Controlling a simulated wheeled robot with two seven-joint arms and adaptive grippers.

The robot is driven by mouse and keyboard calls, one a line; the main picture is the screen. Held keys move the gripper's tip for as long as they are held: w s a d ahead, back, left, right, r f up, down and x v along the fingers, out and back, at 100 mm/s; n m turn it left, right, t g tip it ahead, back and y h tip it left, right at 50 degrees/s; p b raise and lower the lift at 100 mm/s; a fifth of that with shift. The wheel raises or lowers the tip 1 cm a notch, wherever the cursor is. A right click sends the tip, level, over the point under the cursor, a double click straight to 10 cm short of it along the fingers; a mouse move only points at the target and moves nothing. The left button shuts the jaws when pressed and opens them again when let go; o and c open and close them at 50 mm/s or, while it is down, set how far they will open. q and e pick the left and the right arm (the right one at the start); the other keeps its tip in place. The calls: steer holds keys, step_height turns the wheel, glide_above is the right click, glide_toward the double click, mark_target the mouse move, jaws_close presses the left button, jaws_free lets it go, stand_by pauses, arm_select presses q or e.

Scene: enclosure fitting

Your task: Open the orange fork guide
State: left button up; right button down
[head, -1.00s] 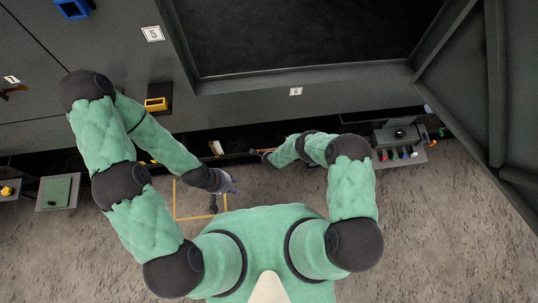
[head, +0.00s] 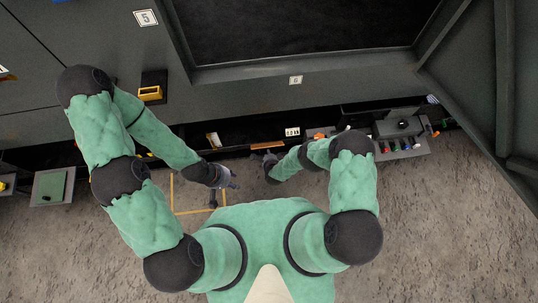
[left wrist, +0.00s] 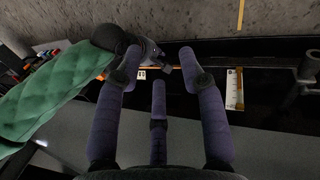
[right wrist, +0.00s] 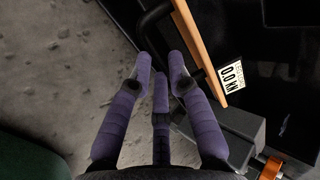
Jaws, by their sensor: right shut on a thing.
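The orange fork guide shows as an orange bar (head: 267,144) along the low dark recess in the head view. In the right wrist view the orange bar (right wrist: 198,38) runs diagonally, with a curved black handle (right wrist: 152,20) beside it. My right gripper (right wrist: 161,72) has its fingers drawn together at the lower end of this handle; the exact contact is partly hidden by the fingers. In the head view my right gripper (head: 268,156) is just in front of the bar. My left gripper (head: 230,178) is left of it, fingers spread and empty, as the left wrist view (left wrist: 160,60) shows.
A "0.0 kN" display (right wrist: 232,72) is next to the bar. A grey block with an orange cylinder (right wrist: 271,166) is close to my right fingers. A tool shelf (head: 410,150) stands at the right, a green-topped stand (head: 53,186) at the left.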

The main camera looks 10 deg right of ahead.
arm_select(q)
steer(key=c, duration=0.6)
steer(key=shift+m+g, duration=0.7)
steer(key=shift+m, duration=0.2)
steer(key=w+d+f, duration=0.2)
steer(key=w+f, duration=0.1)
steer(key=w, duration=0.2)
steer(key=w+d+f, duration=0.3)
steer(key=w+f, duration=0.1)
steer(key=w, duration=0.1)
steer(key=w+d+f, duration=0.3)
steer(key=w, duration=0.2)
steer(key=shift+w+d+f, duration=0.25)
jaws_close()
steer(key=y, duration=0.3)
glide_above(266, 145)
steer(key=w, duration=0.1)
step_height(266, 145, down, 5)
steer(key=w+y, duration=0.1)
steer(key=shift+m, duration=0.3)
steer(key=shift+s+f, duration=0.2)
steer(key=shift+f, duration=2.15)
steer(key=shift+s+f, duration=0.2)
steer(key=shift+f, duration=2.15)
